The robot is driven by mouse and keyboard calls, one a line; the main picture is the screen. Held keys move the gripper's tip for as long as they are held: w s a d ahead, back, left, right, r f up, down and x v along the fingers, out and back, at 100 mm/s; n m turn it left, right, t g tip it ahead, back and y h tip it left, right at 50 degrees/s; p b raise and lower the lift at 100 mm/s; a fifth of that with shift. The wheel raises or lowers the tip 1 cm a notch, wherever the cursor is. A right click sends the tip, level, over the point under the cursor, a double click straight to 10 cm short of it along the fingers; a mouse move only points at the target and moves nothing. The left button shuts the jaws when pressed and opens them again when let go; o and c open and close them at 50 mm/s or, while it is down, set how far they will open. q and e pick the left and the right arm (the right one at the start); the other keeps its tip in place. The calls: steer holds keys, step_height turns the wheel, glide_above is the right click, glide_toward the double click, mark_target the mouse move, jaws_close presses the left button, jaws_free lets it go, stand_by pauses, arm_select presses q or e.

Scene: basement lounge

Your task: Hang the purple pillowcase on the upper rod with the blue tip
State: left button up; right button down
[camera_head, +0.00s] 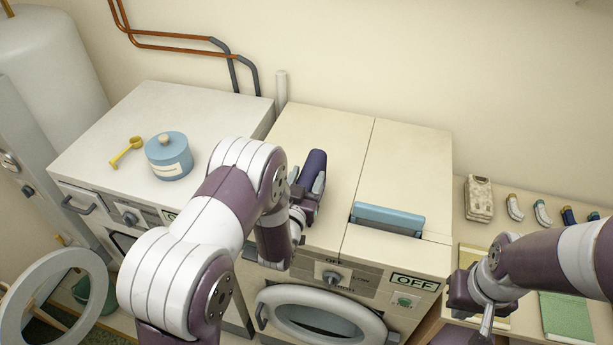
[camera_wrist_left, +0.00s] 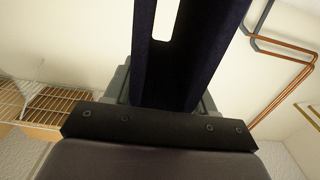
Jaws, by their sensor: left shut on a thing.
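The purple pillowcase (camera_head: 313,170) is a dark, folded or rolled piece of cloth above the top of the washing machine. My left gripper (camera_head: 307,188) is shut on it, with the fingers on either side of its lower part. In the left wrist view the pillowcase (camera_wrist_left: 185,60) rises from the jaws as dark walls with a gap between them. My right gripper (camera_head: 484,318) hangs low at the right, apart from the pillowcase; its jaw opening is unclear. I cannot make out the rod with the blue tip in either view.
A washing machine (camera_head: 405,165) with a blue drawer handle (camera_head: 388,219) stands below. A white appliance (camera_head: 105,165) at left bears a blue canister (camera_head: 169,157) and yellow scoop (camera_head: 126,151). A side table (camera_head: 480,232) holds several small items. Pipes (camera_head: 175,35) run along the wall.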

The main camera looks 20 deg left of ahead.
arm_select(q)
steer(key=shift+w+f, duration=0.1)
steer(key=shift+f, duration=0.05)
steer(key=o, duration=1.4)
steer(key=shift+w, duration=0.15)
steer(key=shift+s, duration=0.4)
steer(key=s+a+f+g+b, duration=0.15)
steer(key=s+g+b, duration=0.25)
steer(key=s+g, duration=1.65)
steer(key=shift+s+a+f+t+y+b, duration=0.1)
steer(key=shift+s+f+t+b, duration=0.55)
steer(key=shift+f+b, duration=1.05)
steer(key=shift+s+a+f+t+y+b, duration=0.15)
steer(key=shift+s+f+t+b, duration=0.5)
steer(key=shift+f+b, duration=1.05)
steer(key=shift+s+a+f+t+y+b, duration=0.1)
steer(key=shift+s+f+t+b, duration=0.5)
steer(key=shift+f+b, duration=1.05)
